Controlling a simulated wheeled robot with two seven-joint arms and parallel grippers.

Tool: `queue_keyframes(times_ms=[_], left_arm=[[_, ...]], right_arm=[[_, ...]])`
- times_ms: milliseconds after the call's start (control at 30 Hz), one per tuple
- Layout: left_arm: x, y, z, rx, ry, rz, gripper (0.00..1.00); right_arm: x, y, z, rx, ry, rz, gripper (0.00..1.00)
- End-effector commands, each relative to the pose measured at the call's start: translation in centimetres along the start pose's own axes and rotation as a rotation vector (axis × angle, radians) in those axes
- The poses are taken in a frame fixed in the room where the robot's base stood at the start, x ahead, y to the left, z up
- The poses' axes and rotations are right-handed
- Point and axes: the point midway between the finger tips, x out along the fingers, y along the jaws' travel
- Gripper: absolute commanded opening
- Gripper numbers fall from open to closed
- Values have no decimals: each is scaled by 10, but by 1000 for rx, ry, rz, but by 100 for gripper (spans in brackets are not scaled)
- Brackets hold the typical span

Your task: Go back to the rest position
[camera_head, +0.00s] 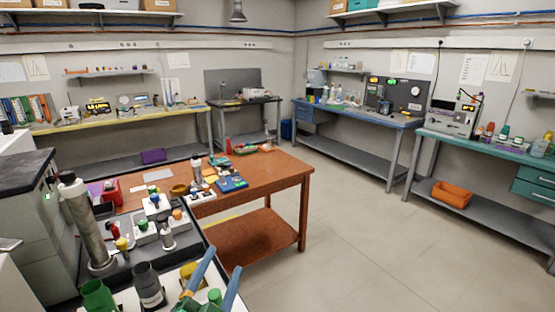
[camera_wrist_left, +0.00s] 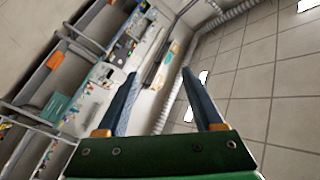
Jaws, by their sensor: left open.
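My left gripper (camera_head: 225,259) shows at the bottom of the head view, with two blue fingers spread apart. The left wrist view also shows my left gripper (camera_wrist_left: 159,73), its fingers open with nothing between them. It is held up in the air, in front of the floor and close to the right side of the near bench items in the picture. My right gripper is in neither view.
A dark-topped near bench carries a grey metal cylinder (camera_head: 84,222), a green cup (camera_head: 97,294), a dark jar (camera_head: 149,285) and several small bottles. Behind stands a brown table (camera_head: 275,170) with small items. Open floor (camera_head: 375,235) lies to the right. An orange bin (camera_head: 452,194) sits on a bench's lower shelf.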

Motion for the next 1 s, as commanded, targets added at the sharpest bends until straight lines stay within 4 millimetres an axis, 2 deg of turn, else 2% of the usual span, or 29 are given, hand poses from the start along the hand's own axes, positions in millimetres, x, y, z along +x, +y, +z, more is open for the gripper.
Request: queue_keyframes(times_ms=[33, 100, 200, 333, 533, 567, 733, 833, 933, 1000], left_arm=[[-14, 19, 39, -104, -160, 72, 69], [-43, 47, 87, -240, -381, 168, 69], [-90, 81, 131, -380, -637, 273, 69], [-149, 112, 163, -505, -896, 375, 69], [-240, 144, 181, -642, -1244, 506, 69], [-244, 151, 186, -649, -1270, 516, 69], [-241, 197, 232, -635, -1296, 537, 69], [-249, 227, 259, -628, -1314, 552, 69], [-267, 259, 289, -619, -1339, 570, 69], [-288, 282, 312, -611, -1362, 586, 69]], right_arm=[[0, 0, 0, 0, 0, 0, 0], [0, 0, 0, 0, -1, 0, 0], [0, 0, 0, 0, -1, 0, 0], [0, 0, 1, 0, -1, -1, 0], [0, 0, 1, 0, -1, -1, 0], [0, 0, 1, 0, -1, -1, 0], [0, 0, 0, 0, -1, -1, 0], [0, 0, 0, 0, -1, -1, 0], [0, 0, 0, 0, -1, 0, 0], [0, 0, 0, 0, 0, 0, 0]])
